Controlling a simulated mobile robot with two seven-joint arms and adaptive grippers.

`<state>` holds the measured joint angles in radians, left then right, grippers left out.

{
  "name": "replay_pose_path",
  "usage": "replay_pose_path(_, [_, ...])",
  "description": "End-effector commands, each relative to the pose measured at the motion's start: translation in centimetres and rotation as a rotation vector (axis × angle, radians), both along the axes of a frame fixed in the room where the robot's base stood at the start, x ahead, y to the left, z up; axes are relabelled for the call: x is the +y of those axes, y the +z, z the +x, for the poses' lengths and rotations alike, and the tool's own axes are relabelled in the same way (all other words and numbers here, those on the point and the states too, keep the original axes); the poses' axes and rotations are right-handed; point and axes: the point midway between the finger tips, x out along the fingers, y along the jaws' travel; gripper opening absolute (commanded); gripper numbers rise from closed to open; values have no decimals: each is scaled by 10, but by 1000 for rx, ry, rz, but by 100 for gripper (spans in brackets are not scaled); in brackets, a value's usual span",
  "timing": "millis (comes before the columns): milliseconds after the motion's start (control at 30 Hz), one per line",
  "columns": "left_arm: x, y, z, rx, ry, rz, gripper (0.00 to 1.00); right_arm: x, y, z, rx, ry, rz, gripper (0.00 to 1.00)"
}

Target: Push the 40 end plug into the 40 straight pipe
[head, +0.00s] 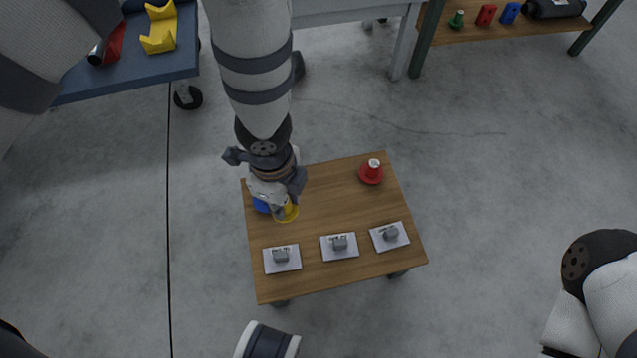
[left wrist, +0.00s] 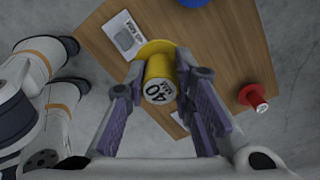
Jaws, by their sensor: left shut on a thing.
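The yellow end plug (left wrist: 160,80), with a round flange and "40" printed on its end face, sits between the fingers of my left gripper (left wrist: 163,92). My left gripper is shut on it. In the head view, the left gripper (head: 284,203) points down over the left part of a small wooden table, with the yellow plug (head: 287,214) partly hidden under it. It is unclear whether the plug touches the table. I cannot identify the 40 straight pipe in these views. My right gripper is not in view; only part of that arm shows.
On the wooden table (head: 328,205) are a red plug (head: 371,173), a partly hidden blue plug (head: 261,205) and several white cards with grey pieces along the front. A blue cart (head: 182,60) holds a yellow cradle (head: 160,35) and a red one. A shelf stands top right.

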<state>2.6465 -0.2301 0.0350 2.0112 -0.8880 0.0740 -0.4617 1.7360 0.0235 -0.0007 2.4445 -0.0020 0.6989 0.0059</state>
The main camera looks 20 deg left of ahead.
Motion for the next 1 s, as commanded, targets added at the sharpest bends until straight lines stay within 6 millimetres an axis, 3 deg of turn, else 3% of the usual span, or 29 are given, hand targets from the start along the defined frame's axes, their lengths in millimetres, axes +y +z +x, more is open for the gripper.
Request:
replay_pose_path(267, [-12,-49,83,3,11,-7,0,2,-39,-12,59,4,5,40])
replay_pose_path(400, [-15,-80,109,7,7,-2,0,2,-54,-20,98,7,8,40])
replay_pose_path(633, [-18,-98,129,2,5,0,0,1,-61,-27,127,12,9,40])
replay_pose_path(800, [-19,-125,131,5,3,0,0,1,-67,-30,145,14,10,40])
replay_pose_path(1000, [-19,-124,132,0,3,-1,0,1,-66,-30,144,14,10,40])
